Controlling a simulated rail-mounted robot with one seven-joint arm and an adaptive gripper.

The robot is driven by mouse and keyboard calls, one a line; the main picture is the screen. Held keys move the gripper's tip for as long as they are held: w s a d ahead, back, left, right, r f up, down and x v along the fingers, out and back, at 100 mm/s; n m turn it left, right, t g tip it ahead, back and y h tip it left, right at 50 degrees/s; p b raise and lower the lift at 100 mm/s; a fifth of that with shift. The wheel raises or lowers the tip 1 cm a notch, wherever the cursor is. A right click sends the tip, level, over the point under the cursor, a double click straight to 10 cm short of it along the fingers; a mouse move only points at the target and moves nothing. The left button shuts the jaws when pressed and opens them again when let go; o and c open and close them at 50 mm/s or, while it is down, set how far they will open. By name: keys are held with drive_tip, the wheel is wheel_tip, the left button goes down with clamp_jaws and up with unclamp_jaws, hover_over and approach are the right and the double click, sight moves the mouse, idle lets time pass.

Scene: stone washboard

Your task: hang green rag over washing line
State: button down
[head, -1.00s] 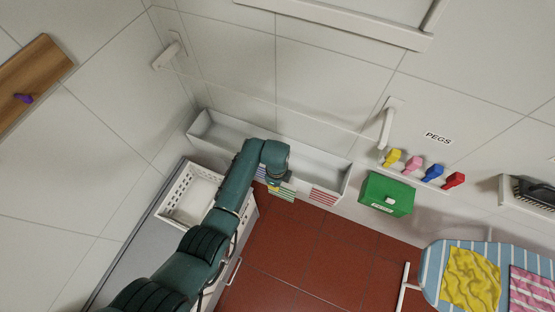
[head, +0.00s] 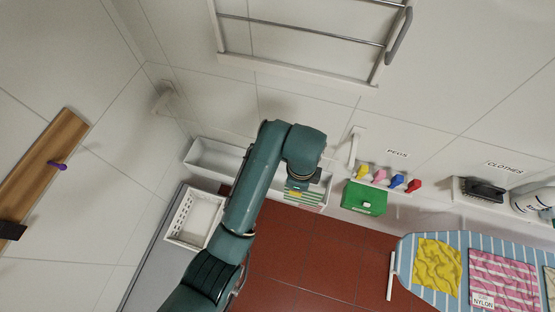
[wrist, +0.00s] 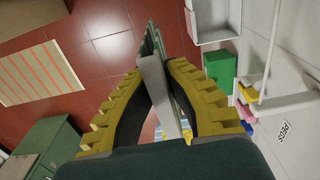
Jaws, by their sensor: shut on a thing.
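The green rag (head: 303,194), striped green and pale, hangs from my gripper in front of the trough in the head view. In the wrist view my gripper (wrist: 160,78) has its yellow-edged fingers shut on the thin folded rag (wrist: 153,70), seen nearly edge-on. The arm hides much of the gripper in the head view. The washing line is a thin, faint line on the wall between a left bracket (head: 166,98) and a right bracket (head: 355,147). The arm crosses in front of its middle. The rag hangs below the line and appears apart from it.
A long pale trough (head: 215,160) runs below the line. A white basket (head: 194,218) stands at left. A green box (head: 364,198) and several coloured pegs (head: 380,176) are right of the bracket. An ironing board (head: 455,245) with cloths stands at lower right.

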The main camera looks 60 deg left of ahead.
drive_tip(key=shift+w+d+r, duration=0.35)
drive_tip(key=shift+w+r, duration=0.2)
drive_tip(key=shift+w, duration=0.05)
drive_tip(key=w+a+b, duration=0.1)
drive_tip(key=w+a, duration=0.2)
drive_tip(key=w+a+b, duration=0.2)
drive_tip(key=w+a, duration=0.1)
drive_tip(key=a, duration=0.1)
drive_tip(key=w+a+b, duration=0.2)
drive_tip(key=w+a, duration=0.2)
drive_tip(key=shift+f, duration=0.25)
drive_tip(key=shift+a+f+b, duration=0.1)
drive_tip(key=shift+f+b, duration=0.5)
drive_tip(key=shift+f, duration=0.2)
drive_tip(key=shift+f, duration=0.1)
idle(1.1)
wheel_tip(320, 180, down, 8)
drive_tip(key=b, duration=0.6)
idle(1.2)
